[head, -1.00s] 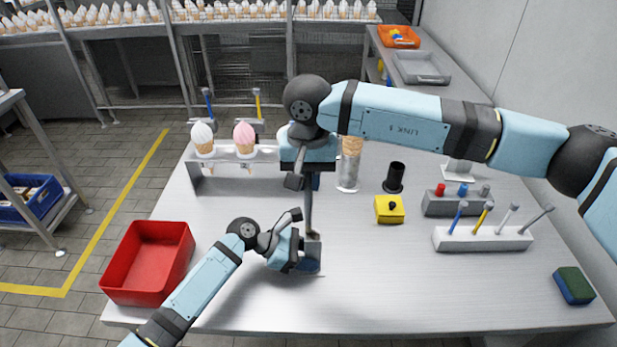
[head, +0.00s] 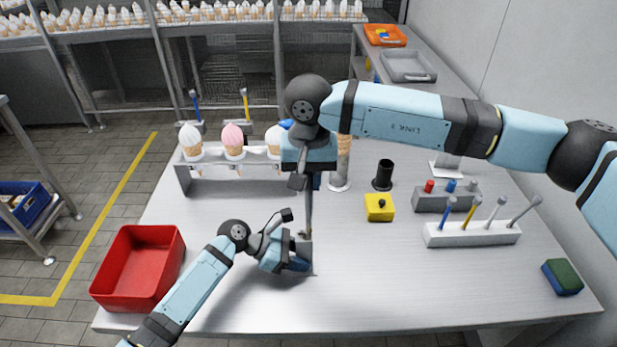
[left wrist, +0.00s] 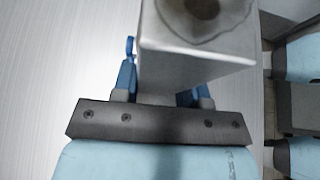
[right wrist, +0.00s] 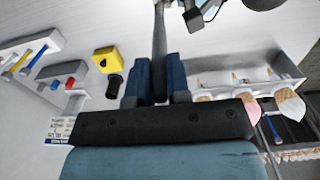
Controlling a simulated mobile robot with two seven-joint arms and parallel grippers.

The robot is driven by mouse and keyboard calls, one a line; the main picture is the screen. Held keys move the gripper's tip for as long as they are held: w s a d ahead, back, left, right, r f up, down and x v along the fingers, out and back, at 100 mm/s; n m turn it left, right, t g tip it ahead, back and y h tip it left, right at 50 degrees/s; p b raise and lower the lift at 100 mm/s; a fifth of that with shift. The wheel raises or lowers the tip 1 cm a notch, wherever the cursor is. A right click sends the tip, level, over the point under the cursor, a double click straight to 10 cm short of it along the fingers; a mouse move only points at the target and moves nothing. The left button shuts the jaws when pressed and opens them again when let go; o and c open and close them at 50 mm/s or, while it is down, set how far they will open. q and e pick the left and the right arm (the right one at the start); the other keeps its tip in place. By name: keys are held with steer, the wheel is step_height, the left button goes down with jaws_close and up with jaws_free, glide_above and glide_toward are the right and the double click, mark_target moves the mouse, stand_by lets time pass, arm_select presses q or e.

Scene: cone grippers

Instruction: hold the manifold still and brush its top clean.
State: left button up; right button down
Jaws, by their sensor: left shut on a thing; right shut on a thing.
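The manifold is a grey metal block (left wrist: 190,60) with a dark brownish patch on its top, cut off by the frame edge in the left wrist view. My left gripper (head: 297,258) is shut on the manifold low on its sides, near the front of the table. My right gripper (head: 309,182) points down above it, shut on the brush (head: 309,212). The brush's grey handle (right wrist: 159,40) also shows between the fingers in the right wrist view. The brush's lower end is at the manifold's top; I cannot tell whether it touches. The bristles are not clear.
A red bin (head: 138,290) stands at left. A cone rack (head: 235,178) is behind. A yellow box (head: 379,208), black cup (head: 383,175), tool holder (head: 470,234) and sponge (head: 562,277) are at right. The front right of the table is clear.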

steer(key=shift+a, duration=0.15)
steer(key=shift+a, duration=0.9)
steer(key=shift+d, duration=0.15)
steer(key=shift+d, duration=0.95)
steer(key=shift+r, duration=3)
